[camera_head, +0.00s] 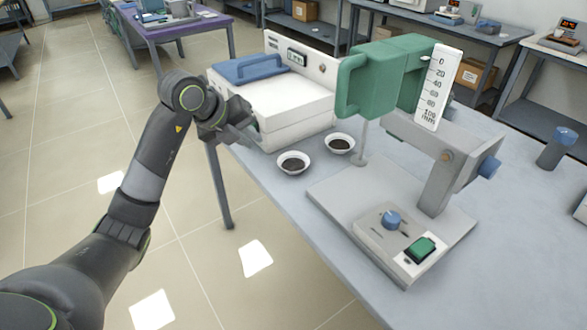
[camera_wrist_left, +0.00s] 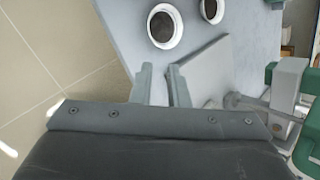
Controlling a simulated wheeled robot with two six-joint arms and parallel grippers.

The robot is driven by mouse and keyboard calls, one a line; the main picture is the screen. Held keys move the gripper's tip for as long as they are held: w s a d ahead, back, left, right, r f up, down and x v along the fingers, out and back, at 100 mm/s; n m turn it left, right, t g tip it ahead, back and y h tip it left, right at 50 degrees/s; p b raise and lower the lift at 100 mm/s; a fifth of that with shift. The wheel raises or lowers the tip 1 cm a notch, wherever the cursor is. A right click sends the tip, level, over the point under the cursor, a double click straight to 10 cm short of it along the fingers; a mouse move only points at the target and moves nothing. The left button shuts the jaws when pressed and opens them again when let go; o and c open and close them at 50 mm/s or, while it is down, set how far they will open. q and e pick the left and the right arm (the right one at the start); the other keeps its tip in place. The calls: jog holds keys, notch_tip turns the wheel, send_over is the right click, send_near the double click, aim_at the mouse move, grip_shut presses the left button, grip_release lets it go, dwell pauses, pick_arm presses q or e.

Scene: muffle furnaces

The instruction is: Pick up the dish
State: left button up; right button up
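Two small white dishes with dark contents stand on the grey table near its front left edge. The nearer dish (camera_head: 293,163) is left of the farther dish (camera_head: 340,144). In the left wrist view the nearer dish (camera_wrist_left: 165,27) is just beyond the fingertips, and the other dish (camera_wrist_left: 212,10) is cut by the top edge. My left gripper (camera_head: 244,127) is up and left of the dishes, apart from both. In the left wrist view its two fingers (camera_wrist_left: 160,70) stand apart with nothing between them. My right gripper is not in view.
A white furnace with a blue handle (camera_head: 249,68) stands behind the dishes. A device with a green head (camera_head: 385,75), a scale and a grey base (camera_head: 340,195) stands right of them, close by. The front table edge and a leg (camera_head: 219,190) are below my gripper.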

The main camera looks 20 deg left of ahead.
pick_arm(q)
jog(key=a, duration=0.1)
jog(key=y, duration=0.1)
send_over(277, 171)
jog(key=s, duration=0.2)
jog(key=f, duration=0.6)
jog(key=a+f, duration=0.1)
jog(key=f, duration=0.3)
jog(key=shift+x, duration=2.05)
grip_shut()
